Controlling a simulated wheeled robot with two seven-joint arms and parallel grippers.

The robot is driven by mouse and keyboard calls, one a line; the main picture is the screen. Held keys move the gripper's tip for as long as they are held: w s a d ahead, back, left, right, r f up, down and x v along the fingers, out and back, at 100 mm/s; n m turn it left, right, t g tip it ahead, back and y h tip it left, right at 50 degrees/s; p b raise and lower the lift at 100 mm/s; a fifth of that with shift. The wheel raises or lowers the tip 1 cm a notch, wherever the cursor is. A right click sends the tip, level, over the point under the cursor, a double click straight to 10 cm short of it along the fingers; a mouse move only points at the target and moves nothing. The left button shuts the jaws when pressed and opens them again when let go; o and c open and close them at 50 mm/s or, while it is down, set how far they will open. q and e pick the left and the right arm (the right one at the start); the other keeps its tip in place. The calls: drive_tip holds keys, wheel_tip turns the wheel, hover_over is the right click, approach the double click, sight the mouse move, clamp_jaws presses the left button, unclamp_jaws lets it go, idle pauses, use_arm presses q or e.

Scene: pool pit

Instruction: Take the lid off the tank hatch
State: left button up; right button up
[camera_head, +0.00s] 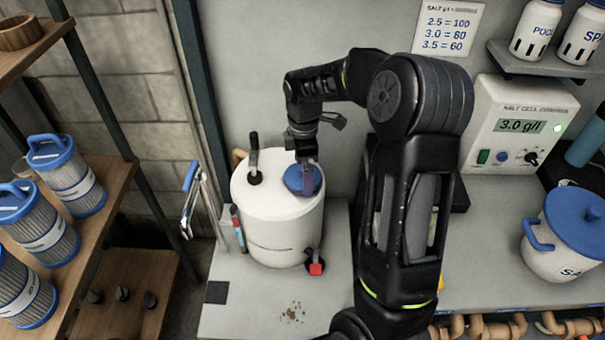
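The white tank (275,225) stands upright on the grey counter. The round blue lid (292,182) sits at the right side of the tank's top, over the hatch, which is hidden. My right gripper (307,178) points down at the lid from above, and its fingers overlap the lid in the picture. I cannot tell whether the fingers grip the lid or only stand against it. My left gripper is not in view.
A black lever (254,160) stands up from the tank's top, left of the lid. A red-handled tap (316,268) sticks out low at the front right. A lidded white pot (565,235) stands far right. Blue-capped filter cartridges (70,178) fill the left shelf.

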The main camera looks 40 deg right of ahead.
drive_tip(key=c, duration=1.2)
drive_tip(key=shift+o, duration=0.2)
drive_tip(key=shift+r, duration=0.15)
wheel_tip(320, 180, up, 10)
drive_tip(key=shift+f+b, duration=0.1)
drive_tip(key=shift+b, duration=0.65)
